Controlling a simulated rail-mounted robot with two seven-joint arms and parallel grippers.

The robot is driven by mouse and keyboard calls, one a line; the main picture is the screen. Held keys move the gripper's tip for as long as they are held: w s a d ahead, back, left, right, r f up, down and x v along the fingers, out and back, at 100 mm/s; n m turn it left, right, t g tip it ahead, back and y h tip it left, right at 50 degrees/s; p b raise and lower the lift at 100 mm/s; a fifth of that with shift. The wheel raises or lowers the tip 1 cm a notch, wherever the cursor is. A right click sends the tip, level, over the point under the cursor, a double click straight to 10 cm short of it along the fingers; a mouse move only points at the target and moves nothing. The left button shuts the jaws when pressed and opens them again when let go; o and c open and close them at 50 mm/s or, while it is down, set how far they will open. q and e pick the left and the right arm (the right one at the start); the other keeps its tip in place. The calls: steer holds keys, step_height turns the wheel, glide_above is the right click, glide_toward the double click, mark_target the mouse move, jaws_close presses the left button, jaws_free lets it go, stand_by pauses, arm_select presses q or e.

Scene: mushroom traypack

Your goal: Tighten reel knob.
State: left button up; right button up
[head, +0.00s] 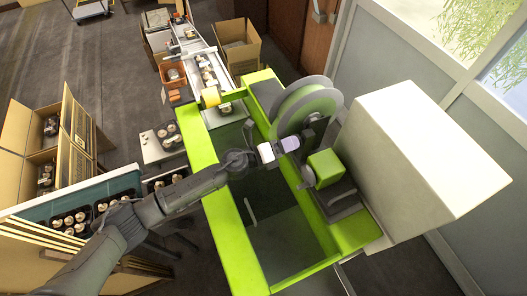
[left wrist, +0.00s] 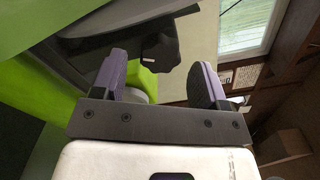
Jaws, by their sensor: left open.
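The large grey reel (head: 308,103) stands upright on the green machine (head: 207,150) in the head view. My left gripper (head: 291,144) reaches in from the left, just below the reel in the picture. In the left wrist view my left gripper (left wrist: 160,78) is open, its two purple fingers wide apart with nothing gripped. A black knob-like part (left wrist: 160,52) shows beyond and between the fingers. It looks apart from them. I cannot make the knob out clearly in the head view. My right gripper is not in view.
A large white box-shaped housing (head: 410,150) stands right of the reel. A green block (head: 326,168) sits close below the gripper. A conveyor (head: 205,72) runs off at the back. Cartons (head: 75,125) and mushroom trays (head: 70,221) stand at the left.

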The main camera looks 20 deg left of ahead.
arm_select(q)
steer(key=b+v, duration=0.2)
steer(key=v, duration=0.9)
steer(key=shift+a, duration=0.1)
